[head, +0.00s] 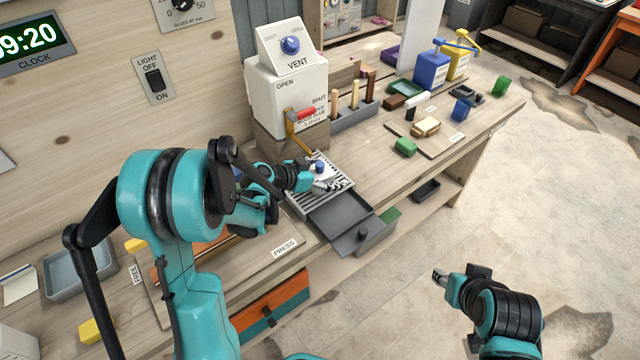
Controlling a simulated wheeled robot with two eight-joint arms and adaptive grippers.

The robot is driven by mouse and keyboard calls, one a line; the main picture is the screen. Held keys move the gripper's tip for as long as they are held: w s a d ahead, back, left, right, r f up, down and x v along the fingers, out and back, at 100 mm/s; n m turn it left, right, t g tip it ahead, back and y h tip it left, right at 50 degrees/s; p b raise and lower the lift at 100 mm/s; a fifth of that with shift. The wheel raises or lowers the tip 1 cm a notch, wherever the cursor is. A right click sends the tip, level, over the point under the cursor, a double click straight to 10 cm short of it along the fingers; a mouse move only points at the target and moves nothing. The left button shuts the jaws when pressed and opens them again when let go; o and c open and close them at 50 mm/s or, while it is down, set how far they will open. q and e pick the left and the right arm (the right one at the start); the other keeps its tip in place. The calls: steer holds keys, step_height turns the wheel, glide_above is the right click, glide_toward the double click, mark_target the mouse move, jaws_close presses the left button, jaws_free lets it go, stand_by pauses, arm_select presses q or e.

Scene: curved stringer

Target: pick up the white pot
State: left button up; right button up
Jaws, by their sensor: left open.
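A small pale thing with a blue top (320,167) stands on the slatted grey tray (343,200) below the vent box. It may be the white pot, but it is small and partly covered by my gripper. My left gripper (334,185) is open, low over the slats, right beside this thing on its near side. I cannot tell whether they touch. My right gripper (439,277) hangs over the floor at the lower right, away from the bench. Its fingers are too small to read.
The white vent box (285,90) with a red-handled lever (302,115) rises behind the tray. A grey drawer-like box (362,236) juts out at the bench front. Tool handles, blocks and blue and yellow containers (431,70) fill the bench farther right.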

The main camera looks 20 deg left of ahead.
arm_select(q)
steer(key=c, duration=1.5)
steer(key=shift+w+r, duration=0.1)
